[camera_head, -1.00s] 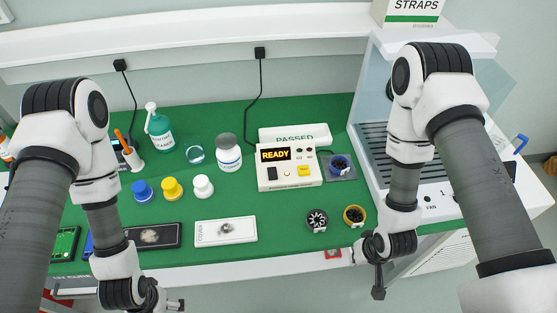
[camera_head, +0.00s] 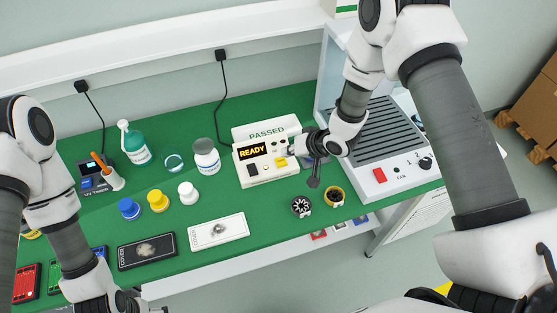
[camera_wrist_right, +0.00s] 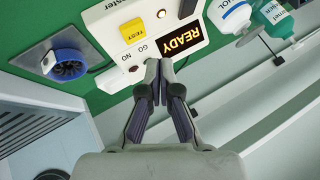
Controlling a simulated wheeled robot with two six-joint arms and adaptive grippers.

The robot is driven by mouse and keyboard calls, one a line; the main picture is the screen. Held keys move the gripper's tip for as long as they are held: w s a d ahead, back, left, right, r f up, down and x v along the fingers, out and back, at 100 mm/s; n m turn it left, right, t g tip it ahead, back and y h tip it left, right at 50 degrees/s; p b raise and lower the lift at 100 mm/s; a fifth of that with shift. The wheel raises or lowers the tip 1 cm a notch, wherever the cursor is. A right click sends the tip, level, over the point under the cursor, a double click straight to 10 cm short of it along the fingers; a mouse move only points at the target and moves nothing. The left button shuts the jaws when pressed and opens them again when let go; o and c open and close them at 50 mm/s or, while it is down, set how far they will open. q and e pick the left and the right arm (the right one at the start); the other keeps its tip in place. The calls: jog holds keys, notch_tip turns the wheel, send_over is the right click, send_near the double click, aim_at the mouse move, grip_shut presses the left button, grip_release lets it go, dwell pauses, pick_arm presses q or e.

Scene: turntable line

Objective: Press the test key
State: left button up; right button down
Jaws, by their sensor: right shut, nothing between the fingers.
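The tester (camera_head: 253,178) is a cream box on the green bench with a lit READY display (camera_head: 252,150). Its yellow test key (camera_head: 281,162) is on the right part of its top. In the right wrist view the key (camera_wrist_right: 133,30), marked TEST, shows upside down. My right gripper (camera_head: 291,150) is at the tester's right side, near the key. In the wrist view its shut, empty fingertips (camera_wrist_right: 158,66) appear beside the GO/NO marks, below the key in the picture. Contact cannot be told. My left gripper (camera_head: 150,307) is at the bottom edge, mostly cut off.
A white PASSED tray (camera_head: 265,132) lies behind the tester. A blue round part (camera_wrist_right: 68,65) sits on a grey pad beside it. Bottles (camera_head: 206,160) and coloured caps (camera_head: 158,200) stand left. Two round parts (camera_head: 301,207) (camera_head: 334,196) lie in front. A grilled unit (camera_head: 390,135) stands right.

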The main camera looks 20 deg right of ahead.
aim_at(283, 162)
jog(key=shift+t+y, duration=0.3)
jog(key=w+r, duration=0.1)
jog(key=w, duration=0.1)
jog(key=w+r, duration=0.1)
jog(key=r, duration=0.1)
jog(key=shift+w+a+r, duration=0.15)
jog(key=shift+w+r, duration=0.05)
jog(key=shift+w, duration=0.2)
jog(key=shift+a, duration=0.1)
notch_tip(283, 162, down, 8)
jog(key=b, duration=0.7)
jog(key=shift+f, duration=0.45)
jog(key=shift+f, duration=0.4)
